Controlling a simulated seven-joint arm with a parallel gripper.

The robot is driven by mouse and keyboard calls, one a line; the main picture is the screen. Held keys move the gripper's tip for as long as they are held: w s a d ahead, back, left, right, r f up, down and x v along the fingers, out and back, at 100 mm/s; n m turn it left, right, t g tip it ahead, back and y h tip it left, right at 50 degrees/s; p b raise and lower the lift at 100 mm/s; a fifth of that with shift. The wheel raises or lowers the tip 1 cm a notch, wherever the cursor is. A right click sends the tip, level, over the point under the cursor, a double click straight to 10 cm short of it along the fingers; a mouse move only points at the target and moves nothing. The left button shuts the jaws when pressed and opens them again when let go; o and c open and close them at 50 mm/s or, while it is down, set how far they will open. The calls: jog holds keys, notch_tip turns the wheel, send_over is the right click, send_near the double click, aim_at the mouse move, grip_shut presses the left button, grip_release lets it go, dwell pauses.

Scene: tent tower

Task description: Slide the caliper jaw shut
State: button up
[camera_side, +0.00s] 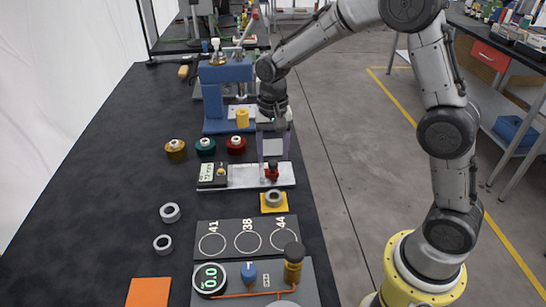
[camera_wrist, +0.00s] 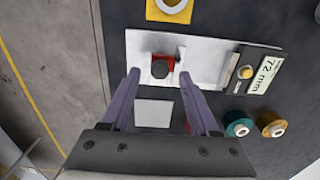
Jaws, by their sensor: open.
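The caliper is a pale metal plate (camera_side: 240,184) on the black bench, also in the wrist view (camera_wrist: 207,58). A dark unit with a "72 mm" display (camera_side: 207,172) is at its left end in the side view; the wrist view shows that display (camera_wrist: 264,75) at the right. My gripper (camera_side: 273,158) is open and points down over the red jaw. In the wrist view its purple fingertips (camera_wrist: 160,78) appear either side of the knob; contact cannot be told.
A grey ring (camera_side: 274,198) lies on a yellow pad close in front of the caliper. Yellow, green and red spools (camera_side: 205,146) and a blue press (camera_side: 228,90) stand behind.

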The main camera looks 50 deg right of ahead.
jog(key=shift+f, duration=0.9)
grip_shut()
